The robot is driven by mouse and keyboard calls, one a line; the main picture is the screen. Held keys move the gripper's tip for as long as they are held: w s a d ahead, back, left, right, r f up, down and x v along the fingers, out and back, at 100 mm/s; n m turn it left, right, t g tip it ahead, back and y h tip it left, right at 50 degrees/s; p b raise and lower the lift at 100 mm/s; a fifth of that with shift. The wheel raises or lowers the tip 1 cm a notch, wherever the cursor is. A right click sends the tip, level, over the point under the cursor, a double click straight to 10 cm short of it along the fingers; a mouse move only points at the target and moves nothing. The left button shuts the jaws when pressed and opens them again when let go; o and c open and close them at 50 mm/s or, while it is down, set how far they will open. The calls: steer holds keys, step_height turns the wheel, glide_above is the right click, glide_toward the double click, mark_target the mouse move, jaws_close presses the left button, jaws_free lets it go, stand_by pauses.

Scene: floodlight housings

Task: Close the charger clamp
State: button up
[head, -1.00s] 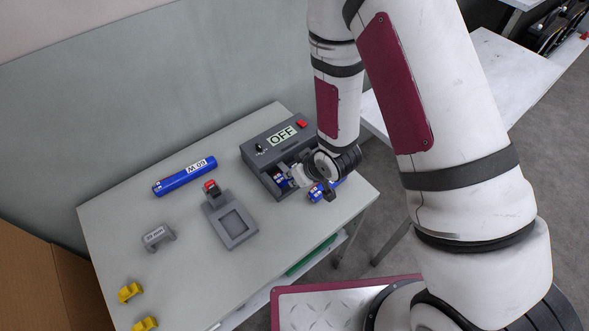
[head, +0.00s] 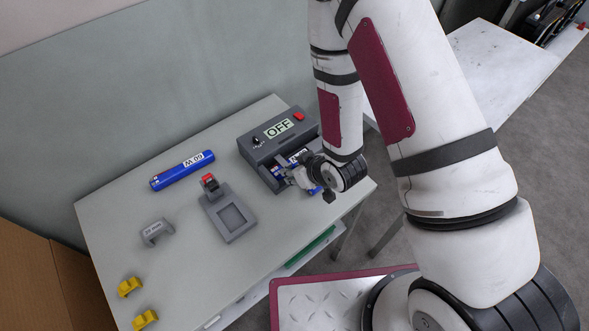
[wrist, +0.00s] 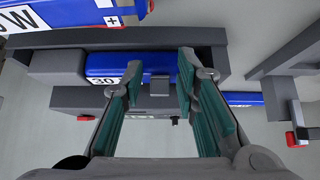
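The charger (head: 262,142) is a dark grey box with an OFF display and a red button, at the back right of the table. A blue battery lies in its front bay; in the wrist view a blue battery (wrist: 105,66) lies along a grey bay wall (wrist: 130,38). A small grey block (wrist: 159,86), perhaps the clamp's tab, shows between my fingertips. My gripper (wrist: 160,70) is open, with teal-padded fingers on either side of that block. Contact cannot be told. In the head view my gripper (head: 300,177) is at the bay's front and partly hides the clamp.
A blue cylinder (head: 183,171), a grey stand with a red-topped lever (head: 230,215), a grey bracket (head: 157,232) and two yellow pieces (head: 130,287) lie on the table (head: 190,265). Another blue battery (head: 313,189) is partly hidden beside my gripper.

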steer(key=shift+w+a+r, duration=0.1)
steer(key=shift+w+r, duration=0.05)
steer(key=shift+r, duration=0.1)
stand_by(0.3)
